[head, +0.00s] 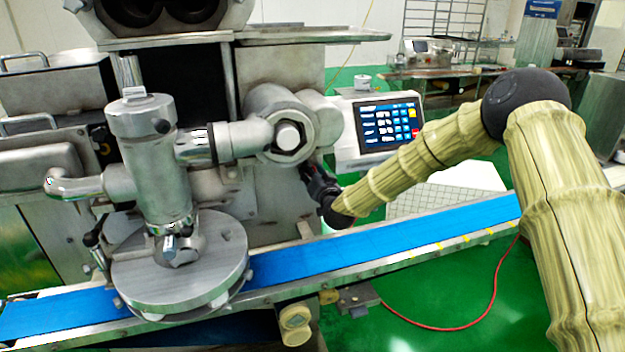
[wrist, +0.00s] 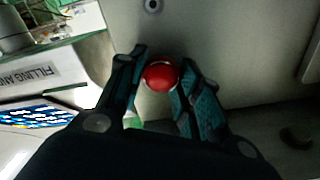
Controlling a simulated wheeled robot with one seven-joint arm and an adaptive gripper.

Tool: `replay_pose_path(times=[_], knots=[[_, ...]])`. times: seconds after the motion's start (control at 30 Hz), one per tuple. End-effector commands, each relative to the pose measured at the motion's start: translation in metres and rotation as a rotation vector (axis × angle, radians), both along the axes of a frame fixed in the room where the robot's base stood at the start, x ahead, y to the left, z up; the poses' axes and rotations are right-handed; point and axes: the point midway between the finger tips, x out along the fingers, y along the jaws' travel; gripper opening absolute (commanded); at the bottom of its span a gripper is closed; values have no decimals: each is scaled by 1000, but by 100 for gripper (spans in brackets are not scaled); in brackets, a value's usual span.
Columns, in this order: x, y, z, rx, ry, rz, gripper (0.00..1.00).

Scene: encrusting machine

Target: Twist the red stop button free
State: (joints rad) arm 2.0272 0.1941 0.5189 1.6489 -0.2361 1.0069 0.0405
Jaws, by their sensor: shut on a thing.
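The red stop button (wrist: 161,75) shows in the wrist view as a round red cap near the upper middle, in front of a grey metal panel. My gripper (wrist: 160,82) has one finger on each side of the cap and is shut on it. In the head view, my gripper (head: 317,180) is at the machine's front, left of the control screen. The button is hidden there. Whether the button is pressed in or out cannot be told.
The control screen (head: 388,124) stands just right of my gripper in the head view. The blue conveyor belt (head: 385,238) runs below my arm. A steel filling head (head: 150,150) stands left over a round plate (head: 180,275). A small bolt (wrist: 152,5) is above the button.

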Motion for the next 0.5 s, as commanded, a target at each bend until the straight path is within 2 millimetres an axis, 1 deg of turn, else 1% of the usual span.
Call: replay_pose_path(times=[0.2,0.5], knots=[[2,0,3,42,7,-2,10],[2,-1,4,47,8,-2,10]])
